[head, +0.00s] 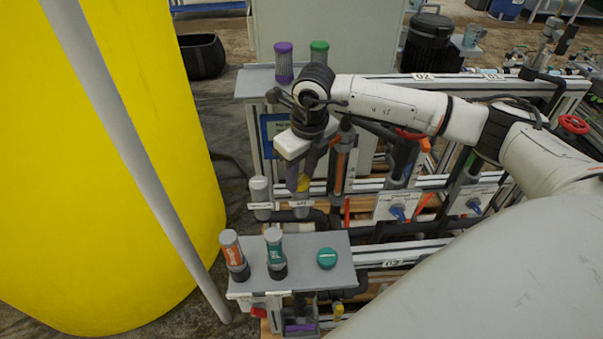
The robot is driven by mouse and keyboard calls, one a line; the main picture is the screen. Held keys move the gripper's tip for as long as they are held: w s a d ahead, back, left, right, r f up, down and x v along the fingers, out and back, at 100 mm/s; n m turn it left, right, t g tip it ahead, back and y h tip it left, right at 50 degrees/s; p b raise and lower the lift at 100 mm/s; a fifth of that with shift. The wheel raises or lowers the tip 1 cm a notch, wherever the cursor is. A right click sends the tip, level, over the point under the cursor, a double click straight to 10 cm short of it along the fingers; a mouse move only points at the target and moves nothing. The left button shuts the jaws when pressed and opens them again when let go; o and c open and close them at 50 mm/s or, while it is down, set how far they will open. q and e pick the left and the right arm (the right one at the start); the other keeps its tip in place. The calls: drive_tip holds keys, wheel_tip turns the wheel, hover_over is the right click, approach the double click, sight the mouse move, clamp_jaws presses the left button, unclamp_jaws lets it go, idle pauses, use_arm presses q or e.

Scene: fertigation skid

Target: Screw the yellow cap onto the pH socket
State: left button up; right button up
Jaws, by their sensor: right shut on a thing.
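My right gripper (301,182) points down and is shut on the yellow cap (303,184), which shows between and behind its fingers. The cap is directly above a grey upright socket (301,211) with a small white label, which looks like the pH socket; the lettering is too small to read surely. The fingers hide part of the cap, and I cannot tell whether it touches the socket rim or sits on it. My left gripper is not in view.
A grey-capped fitting (260,190) stands close left of the socket. A front shelf (345,243) bears an orange-labelled bottle (234,252), a teal-labelled bottle (275,250) and a green cap (327,258). Pipes and blue-handled valves (398,212) lie right. A yellow tank (90,170) fills the left.

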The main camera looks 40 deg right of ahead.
drive_tip(key=o, duration=1)
drive_tip(key=shift+s+a+f, duration=0.15)
drive_tip(key=shift+s+f, duration=0.1)
drive_tip(key=shift+f, duration=0.25)
drive_tip(key=shift+s+a+f, duration=0.1)
drive_tip(key=shift+s+f, duration=0.1)
drive_tip(key=shift+f, duration=0.25)
drive_tip(key=shift+d, duration=0.15)
drive_tip(key=shift+r, duration=0.15)
drive_tip(key=shift+w+d+r+g+p, duration=0.1)
drive_tip(key=shift+r+g+p, duration=0.05)
drive_tip(key=shift+r+p, duration=0.3)
drive_tip(key=shift+w+d+r+g+p, duration=0.1)
drive_tip(key=shift+r+g+p, duration=0.05)
drive_tip(key=shift+r+p, duration=0.25)
drive_tip(key=shift+a+r+p, duration=0.1)
drive_tip(key=shift+r+p, duration=0.7)
drive_tip(key=shift+r, duration=0.6)
drive_tip(key=o, duration=0.6)
drive_tip(key=shift+c, duration=0.2)
drive_tip(key=shift+w, duration=0.1)
